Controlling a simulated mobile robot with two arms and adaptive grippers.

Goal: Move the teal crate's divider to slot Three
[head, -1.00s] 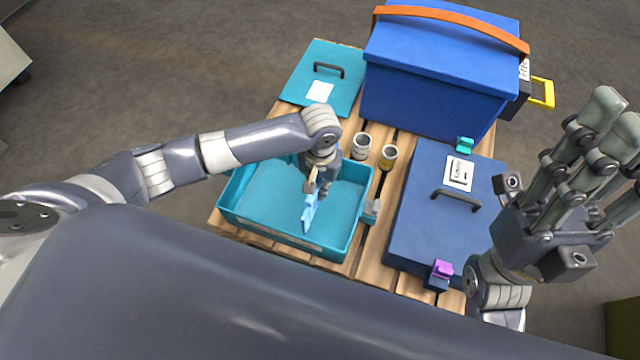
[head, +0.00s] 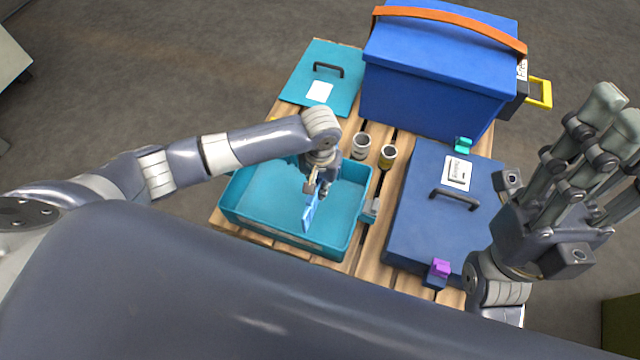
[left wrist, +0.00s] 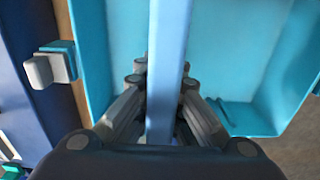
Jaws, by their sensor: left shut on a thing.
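The teal crate (head: 262,240) stands open on a wooden pallet, and its inside shows in the left wrist view (left wrist: 240,50). My left gripper (head: 316,190) is over the right half of the crate, shut on the light blue divider (head: 309,214). In the left wrist view the divider (left wrist: 168,50) runs up between the fingers (left wrist: 164,95). I cannot tell whether its lower edge touches the crate floor or sits in a slot. Slot labels are not readable. My right gripper (head: 590,180) is open and empty, raised at the right, away from the crate.
A teal lid (head: 345,95) lies behind the crate. A blue cooler (head: 440,80) with an orange strap stands at the back. A dark blue closed case (head: 425,225) is to the right. Two small cans (head: 361,146) stand behind the crate's right corner. A grey latch (head: 371,211) sticks out from the crate's right side.

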